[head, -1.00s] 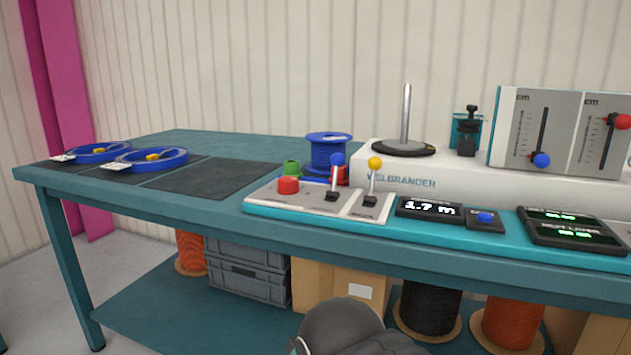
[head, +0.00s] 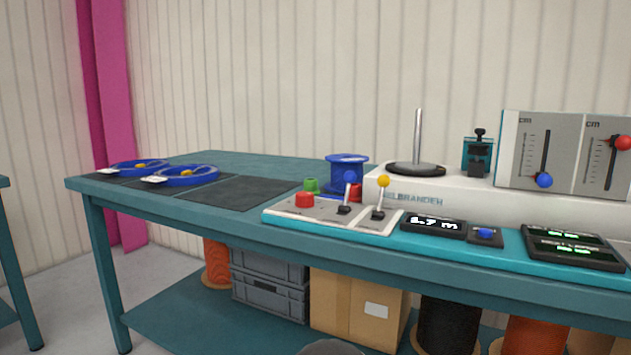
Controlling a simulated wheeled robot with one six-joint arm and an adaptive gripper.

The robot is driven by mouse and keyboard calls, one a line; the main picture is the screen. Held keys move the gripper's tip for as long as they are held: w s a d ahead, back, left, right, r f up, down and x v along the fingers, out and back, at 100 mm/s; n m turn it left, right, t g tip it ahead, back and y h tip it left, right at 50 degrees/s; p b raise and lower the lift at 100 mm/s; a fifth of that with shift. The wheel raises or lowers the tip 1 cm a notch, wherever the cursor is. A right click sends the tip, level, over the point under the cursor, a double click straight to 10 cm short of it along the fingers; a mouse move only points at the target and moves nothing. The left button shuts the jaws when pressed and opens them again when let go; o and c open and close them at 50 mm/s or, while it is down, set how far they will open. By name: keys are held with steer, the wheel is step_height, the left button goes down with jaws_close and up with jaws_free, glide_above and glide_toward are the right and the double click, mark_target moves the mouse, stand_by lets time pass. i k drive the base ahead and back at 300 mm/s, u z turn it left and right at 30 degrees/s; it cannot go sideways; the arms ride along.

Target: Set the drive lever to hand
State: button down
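Two levers stand side by side on the pale control panel (head: 296,217) at the front of the bench. One is a blue-knobbed lever (head: 349,178) and the other a yellow-knobbed lever (head: 382,183); both point roughly upward. The panel labels are too small to read, so I cannot tell which is the drive lever or where hand is marked. My gripper is not in view. Only a dark rounded part of my arm shows at the bottom edge, well below the panel.
A red button (head: 304,200) sits left of the levers, with a blue spool (head: 347,173) behind. A display (head: 433,225) reading 1.7 m is to the right. Blue coils (head: 187,176) lie on the left of the bench (head: 245,160). Crates, a carton and reels fill the space below.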

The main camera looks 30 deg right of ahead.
mark_target(350, 176)
steer(key=u, duration=0.85)
steer(key=k, duration=1.15)
steer(key=u, duration=0.8)
steer(key=i, duration=1.65)
steer(key=z, duration=1.6)
steer(key=i, duration=0.8)
steer(key=z, duration=0.85)
